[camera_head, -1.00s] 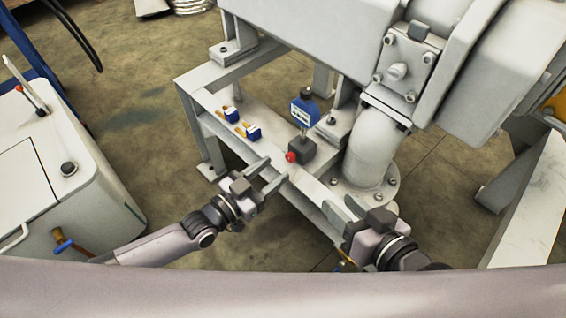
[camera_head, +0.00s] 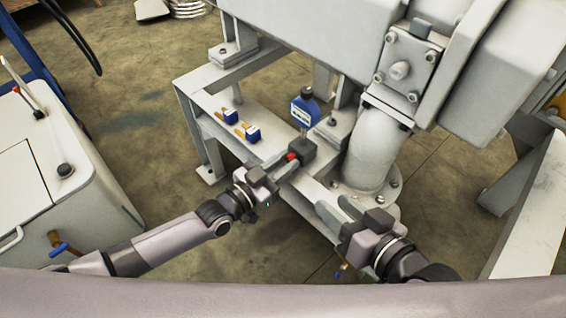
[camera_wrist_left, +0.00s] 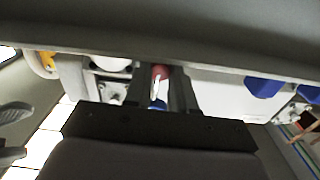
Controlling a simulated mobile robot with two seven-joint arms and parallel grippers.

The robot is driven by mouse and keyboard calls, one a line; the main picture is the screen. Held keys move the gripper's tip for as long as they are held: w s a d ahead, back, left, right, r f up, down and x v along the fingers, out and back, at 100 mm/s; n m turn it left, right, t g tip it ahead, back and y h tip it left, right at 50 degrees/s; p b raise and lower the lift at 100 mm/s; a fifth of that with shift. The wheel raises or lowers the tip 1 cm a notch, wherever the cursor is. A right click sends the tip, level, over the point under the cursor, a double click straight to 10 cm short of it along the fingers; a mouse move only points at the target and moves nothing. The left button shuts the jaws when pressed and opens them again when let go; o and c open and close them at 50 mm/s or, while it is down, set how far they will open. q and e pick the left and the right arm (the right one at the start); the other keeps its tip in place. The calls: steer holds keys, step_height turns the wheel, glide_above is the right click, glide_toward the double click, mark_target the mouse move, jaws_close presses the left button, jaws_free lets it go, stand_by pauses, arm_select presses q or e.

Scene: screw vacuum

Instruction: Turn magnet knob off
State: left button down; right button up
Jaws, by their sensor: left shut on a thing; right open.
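The magnet knob (camera_head: 291,157) is a small red knob on the front of a dark block (camera_head: 301,152) that stands on the pale metal frame. A blue dial gauge (camera_head: 304,108) rises above that block. My left gripper (camera_head: 285,163) has its fingertips at the knob and is shut on it. In the left wrist view the red knob (camera_wrist_left: 159,72) shows between the two dark fingers (camera_wrist_left: 161,90), which partly hide it. My right gripper (camera_head: 332,210) is open and empty, at the front edge of the frame, right of the block.
Two small blue and orange items, one of them here (camera_head: 252,133), lie on the frame (camera_head: 205,105) left of the block. A grey pipe (camera_head: 374,150) with a bolted flange stands close on the right. A white cabinet (camera_head: 40,175) is at the far left, with open floor between.

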arm_select(q)
steer(key=shift+n+b, duration=0.35)
steer(key=shift+n, duration=1.55)
arm_select(e)
steer(key=shift+w+d, duration=0.1)
arm_select(q)
steer(key=c, duration=0.9)
jaws_free()
steer(key=shift+c, duration=0.2)
arm_select(e)
steer(key=shift+s+f, duration=0.2)
steer(key=shift+s, duration=0.05)
